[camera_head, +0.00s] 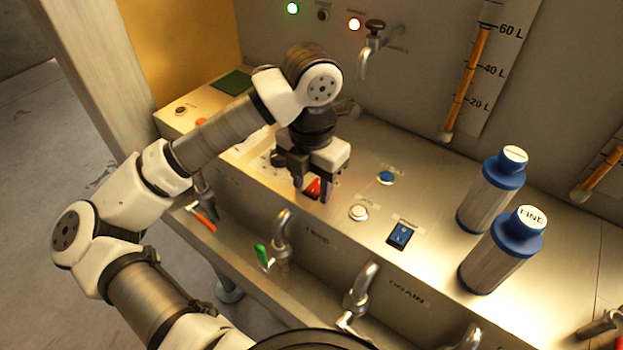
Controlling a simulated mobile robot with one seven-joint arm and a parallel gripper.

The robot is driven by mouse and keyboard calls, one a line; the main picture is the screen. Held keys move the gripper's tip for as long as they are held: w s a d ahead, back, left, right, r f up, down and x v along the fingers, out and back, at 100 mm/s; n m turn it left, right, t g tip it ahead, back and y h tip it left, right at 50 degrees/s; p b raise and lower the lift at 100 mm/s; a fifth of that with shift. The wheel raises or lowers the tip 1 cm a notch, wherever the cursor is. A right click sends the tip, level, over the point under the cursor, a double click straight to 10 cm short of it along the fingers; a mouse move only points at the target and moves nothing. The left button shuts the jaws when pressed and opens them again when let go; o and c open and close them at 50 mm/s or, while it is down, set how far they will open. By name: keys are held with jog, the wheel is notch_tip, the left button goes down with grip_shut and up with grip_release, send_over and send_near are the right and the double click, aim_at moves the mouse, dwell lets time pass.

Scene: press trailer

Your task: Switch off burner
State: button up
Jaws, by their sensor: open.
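My gripper (312,190) is open and points down over the metal counter. A red switch (312,187) on the counter shows at its fingertips, partly hidden by the fingers. I cannot tell whether the fingers touch it. The lettering by the controls is too small to read, so I cannot tell for sure which one is the burner's. To the right are a blue round button (386,177), a white round button (358,213) and a blue rocker switch (400,236).
Two blue-capped canisters (490,189) (502,250) stand on the counter at right. Taps (283,230) (362,285) line the front edge, one with a green handle. A wall tap (369,48) and a gauge tube (468,80) are behind. Lamps (292,8) (354,24) glow on the wall.

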jog(key=shift+c, duration=0.4)
grip_shut()
jog(key=shift+w+d+r+g+y+b, duration=0.1)
jog(key=shift+w+d+g+y+b, duration=0.1)
jog(key=shift+g+y, duration=0.35)
jog(key=shift+w+d+r+g+y+b, duration=0.15)
jog(key=shift+g+y, duration=0.2)
jog(key=shift+g, duration=0.3)
jog(key=shift+a+f, duration=0.1)
jog(key=shift+o, duration=0.4)
grip_release()
